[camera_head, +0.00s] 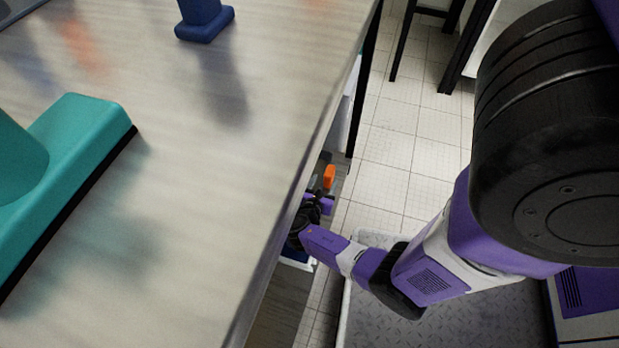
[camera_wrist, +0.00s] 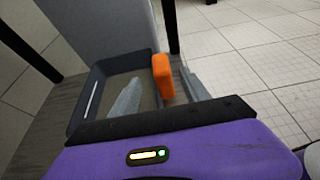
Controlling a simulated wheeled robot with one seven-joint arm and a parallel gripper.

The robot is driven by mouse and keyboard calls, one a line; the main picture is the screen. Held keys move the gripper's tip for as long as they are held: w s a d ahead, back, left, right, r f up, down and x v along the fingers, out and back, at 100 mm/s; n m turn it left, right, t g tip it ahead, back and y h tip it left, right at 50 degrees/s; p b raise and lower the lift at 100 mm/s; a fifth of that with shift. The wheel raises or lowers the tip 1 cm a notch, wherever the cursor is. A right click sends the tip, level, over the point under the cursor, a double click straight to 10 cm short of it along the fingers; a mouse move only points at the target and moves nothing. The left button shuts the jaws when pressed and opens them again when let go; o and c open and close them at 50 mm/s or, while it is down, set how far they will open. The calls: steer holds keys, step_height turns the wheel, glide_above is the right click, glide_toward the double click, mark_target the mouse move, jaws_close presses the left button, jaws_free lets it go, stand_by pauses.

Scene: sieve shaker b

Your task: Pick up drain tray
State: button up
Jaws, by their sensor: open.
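A dark, shallow, open-topped tray (camera_wrist: 120,63), which appears to be the drain tray, sits on a lower shelf in the wrist view. An upright orange piece (camera_wrist: 163,76) stands at its right side; I cannot tell whether it is joined to the tray. My gripper (camera_wrist: 160,82) is open, its two grey fingers on either side of the orange piece with gaps showing. The left finger reaches over the tray. In the head view, the orange piece (camera_head: 329,177) shows just beyond my gripper (camera_head: 322,200), beside the table edge. The tray is mostly hidden there.
The tabletop (camera_head: 200,170) overhangs the shelf and bears a teal base (camera_head: 85,140) and a blue foot (camera_head: 205,22). A grey block (camera_wrist: 105,30) stands behind the tray. A dark leg (camera_wrist: 170,25) stands close beyond the orange piece. Tiled floor (camera_head: 400,150) lies open to the right.

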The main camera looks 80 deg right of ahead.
mark_target(329, 173)
steer(key=b+x, duration=0.1)
steer(key=x, duration=0.1)
steer(key=b+x, duration=0.1)
steer(key=x, duration=0.1)
steer(key=b+x, duration=0.1)
steer(key=x, duration=0.1)
steer(key=shift+s+d+r, duration=0.1)
steer(key=shift+d+r, duration=0.1)
steer(key=shift+d, duration=0.1)
jaws_close()
stand_by(1.1)
